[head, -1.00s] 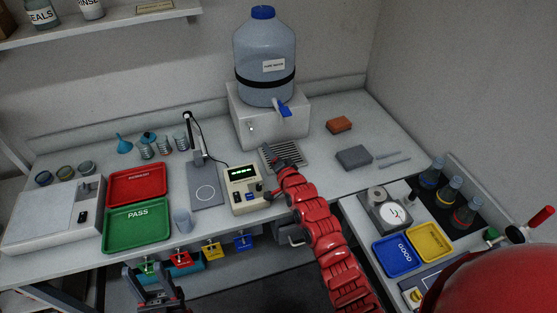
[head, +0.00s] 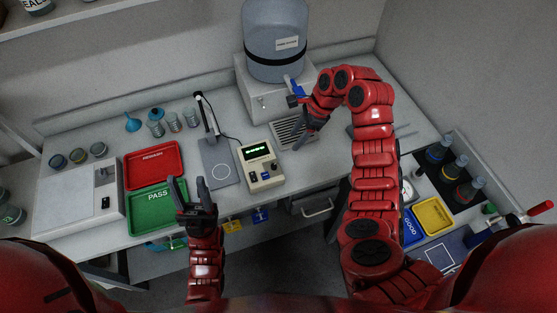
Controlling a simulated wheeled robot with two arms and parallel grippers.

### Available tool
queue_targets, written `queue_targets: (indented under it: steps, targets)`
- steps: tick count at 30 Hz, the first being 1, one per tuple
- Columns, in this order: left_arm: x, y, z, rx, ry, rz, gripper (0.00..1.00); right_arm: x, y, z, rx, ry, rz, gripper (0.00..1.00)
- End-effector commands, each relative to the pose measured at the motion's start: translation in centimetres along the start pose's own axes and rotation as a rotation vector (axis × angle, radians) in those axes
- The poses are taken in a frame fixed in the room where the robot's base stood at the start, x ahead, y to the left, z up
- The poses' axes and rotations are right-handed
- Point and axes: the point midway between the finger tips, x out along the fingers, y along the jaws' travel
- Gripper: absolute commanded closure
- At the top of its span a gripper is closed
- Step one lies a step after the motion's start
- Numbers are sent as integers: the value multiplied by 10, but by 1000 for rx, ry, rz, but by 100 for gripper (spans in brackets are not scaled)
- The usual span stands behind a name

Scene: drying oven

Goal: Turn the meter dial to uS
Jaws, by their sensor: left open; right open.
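The meter (head: 259,163) is a cream box with a lit green display, standing near the middle of the bench. Its dial looks like the small dark knob (head: 275,167) at the right of its front panel; the pointer and markings are too small to read. My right gripper (head: 297,122) is open and empty, beyond and to the right of the meter, above the drain grille, apart from the dial. My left gripper (head: 188,188) is open and empty, in front of the green PASS tray (head: 145,218), left of the meter.
A grey stand with a lamp arm (head: 217,178) is just left of the meter. A large water container (head: 274,60) sits on a box behind the grille (head: 293,134). A red tray (head: 153,163) lies at left. Bench in front of the meter is narrow.

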Motion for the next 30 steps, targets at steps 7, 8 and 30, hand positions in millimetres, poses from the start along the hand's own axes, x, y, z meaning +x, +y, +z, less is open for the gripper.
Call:
queue_targets:
  steps: [7, 8, 30]
  targets:
    - [-22, 1, 4, 0, 0, 0, 50, 45, 0, -2, 1, -5, -2, 44]
    - [-25, 1, 4, 0, 0, 0, 50, 50, 0, -2, 0, -5, -3, 44]
    - [-42, 2, 7, 0, 0, 0, 50, 156, -2, 1, -1, -2, -5, 44]
